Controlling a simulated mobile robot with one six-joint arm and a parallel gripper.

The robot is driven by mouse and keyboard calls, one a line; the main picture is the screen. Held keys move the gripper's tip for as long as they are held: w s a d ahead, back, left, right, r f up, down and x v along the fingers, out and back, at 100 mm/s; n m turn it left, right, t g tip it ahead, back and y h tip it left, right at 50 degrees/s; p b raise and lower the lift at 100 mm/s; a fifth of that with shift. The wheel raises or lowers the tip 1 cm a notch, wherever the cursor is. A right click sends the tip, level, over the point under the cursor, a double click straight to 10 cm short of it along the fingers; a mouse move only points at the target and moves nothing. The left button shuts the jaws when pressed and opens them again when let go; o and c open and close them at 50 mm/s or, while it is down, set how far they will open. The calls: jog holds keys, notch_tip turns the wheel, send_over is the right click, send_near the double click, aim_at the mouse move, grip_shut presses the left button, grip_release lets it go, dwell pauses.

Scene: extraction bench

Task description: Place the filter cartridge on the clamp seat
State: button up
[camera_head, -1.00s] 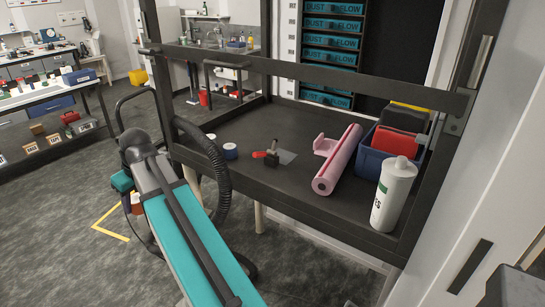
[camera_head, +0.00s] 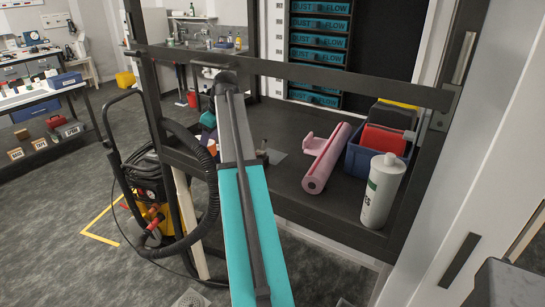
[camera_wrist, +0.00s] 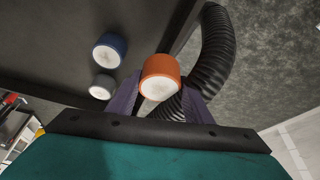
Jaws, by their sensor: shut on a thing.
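My gripper (camera_wrist: 162,80) is shut on an orange cylinder with a white end face, which I take to be the filter cartridge (camera_wrist: 161,66). The cartridge sits between the purple fingers in the wrist view. In the head view my arm hides most of the gripper, and a small orange-red patch (camera_head: 212,148) shows beside the arm. The clamp (camera_head: 262,153) stands on the dark bench (camera_head: 310,212), partly hidden behind my arm, with a grey plate (camera_head: 277,157) beside it. I cannot make out its seat.
A blue roll (camera_wrist: 108,50) and a greyish roll (camera_wrist: 102,87) stand on the bench. A black hose (camera_wrist: 213,60) curves near the gripper. A frame bar (camera_head: 340,82) crosses above the bench.

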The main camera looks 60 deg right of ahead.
jog(key=s+d+r, duration=0.3)
jog(key=s+d, duration=0.5)
jog(key=d, duration=0.3)
jog(key=s+d+r+n, duration=0.1)
jog(key=s+d+r, duration=0.3)
jog(key=s+d, duration=0.5)
jog(key=d, duration=0.2)
jog(key=shift+d+r+n+y, duration=0.2)
jog(key=shift+d+n+y, duration=0.1)
jog(key=shift+y, duration=0.1)
jog(key=p, duration=0.3)
send_over(272, 156)
jog(key=s+d, duration=0.1)
jog(key=s, duration=0.3)
jog(key=f, duration=1.4)
jog(key=shift+w+d, duration=0.2)
jog(key=shift+w, duration=0.05)
jog(key=shift+w+r+p, duration=0.1)
jog(key=shift+p, duration=0.2)
jog(key=w, duration=0.1)
jog(key=w+a+p, duration=0.1)
jog(key=w+p, duration=0.1)
jog(key=shift+w+a+r, duration=0.15)
jog(key=shift+w+a, duration=0.15)
jog(key=shift+f+p, duration=0.35)
jog(key=shift+f, duration=0.45)
jog(key=shift+f, duration=0.15)
